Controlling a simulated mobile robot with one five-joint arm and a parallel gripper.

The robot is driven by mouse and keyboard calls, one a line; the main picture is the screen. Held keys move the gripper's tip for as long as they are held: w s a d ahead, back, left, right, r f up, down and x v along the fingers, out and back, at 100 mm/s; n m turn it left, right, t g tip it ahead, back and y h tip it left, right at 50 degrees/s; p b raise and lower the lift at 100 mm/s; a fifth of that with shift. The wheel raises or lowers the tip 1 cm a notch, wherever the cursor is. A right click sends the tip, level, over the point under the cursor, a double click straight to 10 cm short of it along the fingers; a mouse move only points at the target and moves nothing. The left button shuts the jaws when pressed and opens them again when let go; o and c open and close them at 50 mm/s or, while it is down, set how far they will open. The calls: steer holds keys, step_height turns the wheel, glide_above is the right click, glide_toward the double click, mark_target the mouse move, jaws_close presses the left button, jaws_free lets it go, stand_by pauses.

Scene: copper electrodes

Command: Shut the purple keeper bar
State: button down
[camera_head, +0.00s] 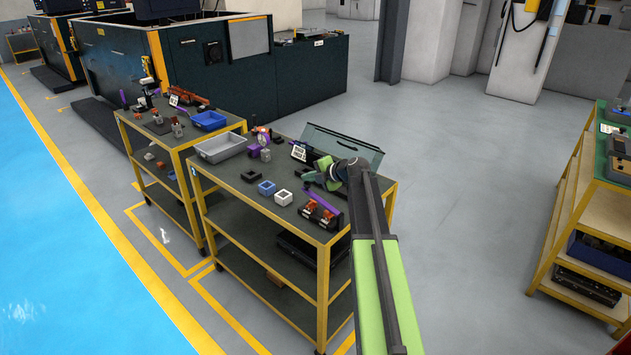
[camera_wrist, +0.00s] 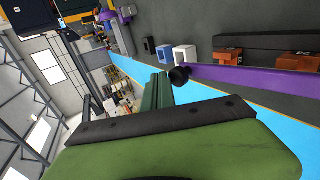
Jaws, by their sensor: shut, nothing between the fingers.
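The purple keeper bar (camera_head: 322,201) is at the near right end of the closer cart's top, by a dark holder (camera_head: 330,222) with orange copper blocks (camera_head: 312,209). In the wrist view the bar (camera_wrist: 255,81) runs long beside the orange blocks (camera_wrist: 296,61), with a black knob (camera_wrist: 180,75) at its near end. I cannot tell how far the bar stands from the holder. My gripper (camera_head: 312,179) is shut and empty, just behind the bar. In the wrist view its fingers (camera_wrist: 157,91) are close to the knob; I cannot tell whether they touch.
White (camera_head: 284,197) and blue (camera_head: 266,187) square blocks sit left of the bar. A clear panel (camera_head: 345,147) stands at the cart's back edge. A grey bin (camera_head: 220,147) is at the far left end. Another cart (camera_head: 158,125) stands beyond.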

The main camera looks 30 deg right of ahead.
mark_target(305, 183)
steer(key=shift+w+a+f+b, duration=0.2)
steer(key=shift+w+f+b, duration=0.2)
steer(key=shift+f+b, duration=0.35)
steer(key=shift+w+a+f+b, duration=0.15)
steer(key=shift+w+f+b, duration=0.3)
steer(key=shift+f, duration=0.4)
steer(key=shift+r, duration=0.15)
step_height(305, 183, up, 14)
steer(key=p, duration=1.4)
steer(key=shift+a, duration=0.1)
